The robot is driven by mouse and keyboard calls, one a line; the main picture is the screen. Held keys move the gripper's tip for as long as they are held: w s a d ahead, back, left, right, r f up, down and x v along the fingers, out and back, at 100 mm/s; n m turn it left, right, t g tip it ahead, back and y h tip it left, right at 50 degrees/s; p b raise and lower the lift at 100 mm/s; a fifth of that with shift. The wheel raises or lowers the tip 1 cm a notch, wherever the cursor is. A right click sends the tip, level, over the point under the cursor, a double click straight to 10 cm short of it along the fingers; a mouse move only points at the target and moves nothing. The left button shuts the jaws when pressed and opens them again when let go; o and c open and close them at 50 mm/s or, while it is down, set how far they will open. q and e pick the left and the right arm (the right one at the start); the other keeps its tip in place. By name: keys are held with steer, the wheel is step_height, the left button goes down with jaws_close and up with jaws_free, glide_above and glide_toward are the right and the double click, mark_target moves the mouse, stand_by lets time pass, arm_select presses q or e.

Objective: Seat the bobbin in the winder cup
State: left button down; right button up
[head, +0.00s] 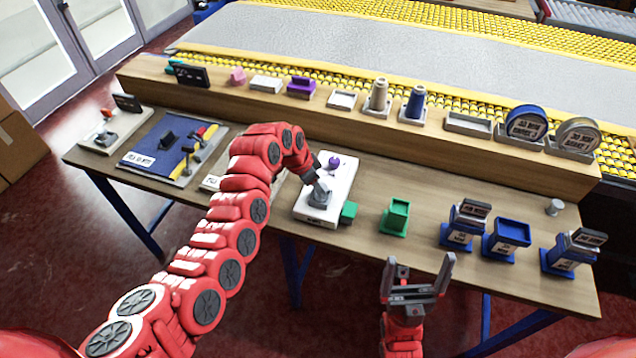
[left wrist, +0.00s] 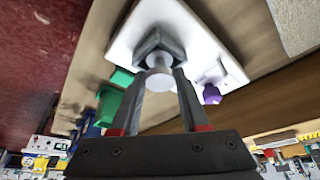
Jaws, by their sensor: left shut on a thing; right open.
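The winder is a white base plate (head: 338,172) on the front table, with a grey cup (head: 320,197) near its front end and a purple knob (head: 334,162) further back. My left gripper (head: 313,182) reaches down over the cup. In the left wrist view its fingers (left wrist: 158,95) are shut on a pale round bobbin (left wrist: 159,80). The bobbin is right at the open side of the grey angular cup (left wrist: 160,45); I cannot tell whether it is inside or just in front. The head view hides the bobbin. My right gripper (head: 419,265) is open and empty in front of the table.
A green block (head: 349,212) touches or nearly touches the winder's right side. A green holder (head: 397,216) and several blue stands (head: 507,236) are further right. A blue mat board (head: 165,148) lies left. Thread cones and spools stand on the raised shelf (head: 450,144) behind.

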arm_select(q)
steer(key=shift+f+b, duration=0.3)
steer(key=shift+f, duration=0.05)
steer(key=shift+c, duration=2)
jaws_free()
steer(key=shift+r, duration=0.15)
